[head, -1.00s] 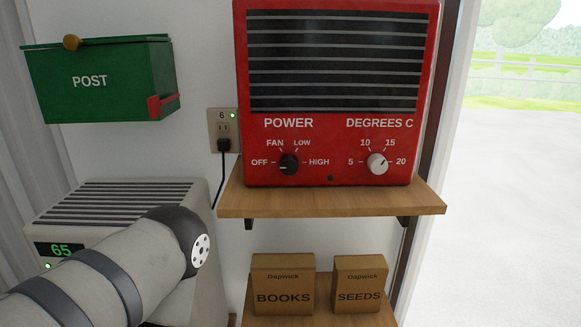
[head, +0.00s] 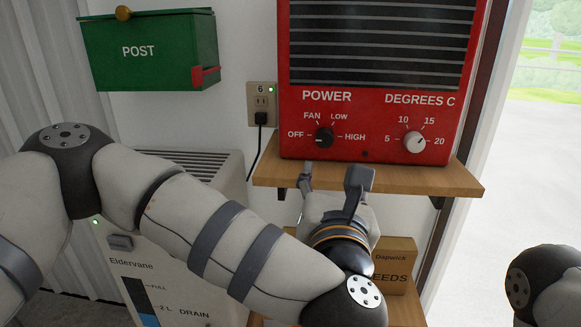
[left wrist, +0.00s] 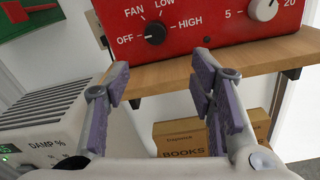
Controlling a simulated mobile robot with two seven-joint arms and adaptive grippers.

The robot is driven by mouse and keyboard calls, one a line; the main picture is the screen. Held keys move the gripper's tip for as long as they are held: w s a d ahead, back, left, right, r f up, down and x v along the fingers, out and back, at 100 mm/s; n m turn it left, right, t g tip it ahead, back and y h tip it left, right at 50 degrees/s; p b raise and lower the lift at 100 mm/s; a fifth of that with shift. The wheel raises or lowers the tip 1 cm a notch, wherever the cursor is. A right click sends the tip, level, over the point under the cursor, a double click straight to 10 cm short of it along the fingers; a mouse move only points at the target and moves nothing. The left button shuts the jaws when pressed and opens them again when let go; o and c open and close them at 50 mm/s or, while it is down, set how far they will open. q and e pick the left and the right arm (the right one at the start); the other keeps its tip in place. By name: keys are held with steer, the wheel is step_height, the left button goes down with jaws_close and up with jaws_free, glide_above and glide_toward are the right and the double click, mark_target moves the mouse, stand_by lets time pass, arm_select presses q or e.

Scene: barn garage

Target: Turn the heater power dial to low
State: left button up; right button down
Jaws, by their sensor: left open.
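The red heater (head: 375,50) stands on a wooden shelf. Its black power dial (head: 324,137) has the labels OFF, FAN, LOW and HIGH around it, and its pale mark points toward OFF. The dial also shows at the upper middle of the left wrist view (left wrist: 155,32). My left gripper (head: 333,180) is open and empty, just below the dial in the head view, with its fingers spread left and right and not touching the dial. In the left wrist view, the gap between the fingers (left wrist: 158,75) lies below the dial. My right gripper is out of view.
The shelf edge (head: 420,184) lies close to my left fingers. A white temperature dial (head: 414,141) sits right of the power dial. A wall socket (head: 262,100) with a plugged cord is left of the heater. Cardboard boxes (head: 396,262) stand below, and a green post box (head: 150,50) hangs at left.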

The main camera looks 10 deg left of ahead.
mark_target(325, 140)
arm_select(q)
steer(key=shift+n, duration=0.4)
steer(key=w, duration=0.8)
steer(key=w+a, duration=0.1)
steer(key=w, duration=0.3)
steer(key=shift+w+r+b, duration=0.15)
steer(key=shift+r+b, duration=0.15)
steer(key=shift+r, duration=0.1)
steer(key=c, duration=1.2)
